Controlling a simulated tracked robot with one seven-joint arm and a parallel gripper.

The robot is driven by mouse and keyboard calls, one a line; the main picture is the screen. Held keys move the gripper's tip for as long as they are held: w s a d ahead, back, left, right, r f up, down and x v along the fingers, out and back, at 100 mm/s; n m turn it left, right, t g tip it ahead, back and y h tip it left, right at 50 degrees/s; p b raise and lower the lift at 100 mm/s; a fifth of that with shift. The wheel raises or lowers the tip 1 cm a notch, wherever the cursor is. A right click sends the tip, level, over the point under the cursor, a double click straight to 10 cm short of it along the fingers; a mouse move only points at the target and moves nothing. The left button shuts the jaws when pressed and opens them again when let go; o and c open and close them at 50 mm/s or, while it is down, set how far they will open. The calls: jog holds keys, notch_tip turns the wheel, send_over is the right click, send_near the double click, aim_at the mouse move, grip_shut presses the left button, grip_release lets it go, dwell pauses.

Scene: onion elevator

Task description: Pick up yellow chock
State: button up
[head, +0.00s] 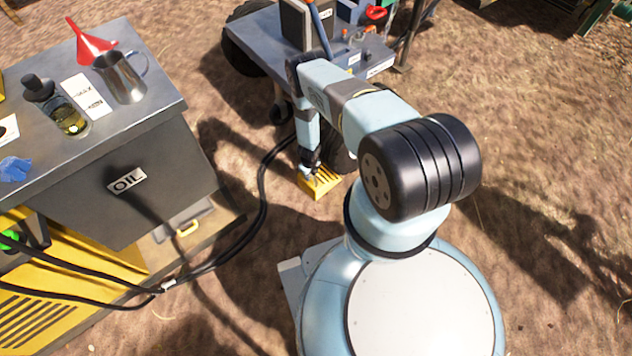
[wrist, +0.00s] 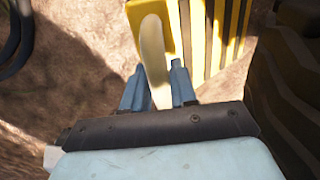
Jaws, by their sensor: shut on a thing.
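The yellow chock (head: 322,184) is on the dirt ground beside a dark wheel, in the middle of the head view. In the wrist view the chock (wrist: 212,38) shows at the top, with dark slots along its face and a pale, tongue-like handle (wrist: 152,50) reaching down from its left part. My gripper (head: 312,174) is low at the chock. In the wrist view my gripper (wrist: 158,78) has its two fingers on either side of the handle and is shut on it. Whether the chock's underside touches the ground is hard to tell.
A wheeled cart (head: 345,55) stands just behind the chock, its dark tyre (wrist: 285,80) close on the right. A grey workbench (head: 120,180) marked OIL stands at the left. Black hoses (head: 262,200) run over the ground between bench and chock. Open dirt lies at the right.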

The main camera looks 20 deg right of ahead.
grip_shut()
dwell(0.8)
jog(key=shift+r, duration=0.1)
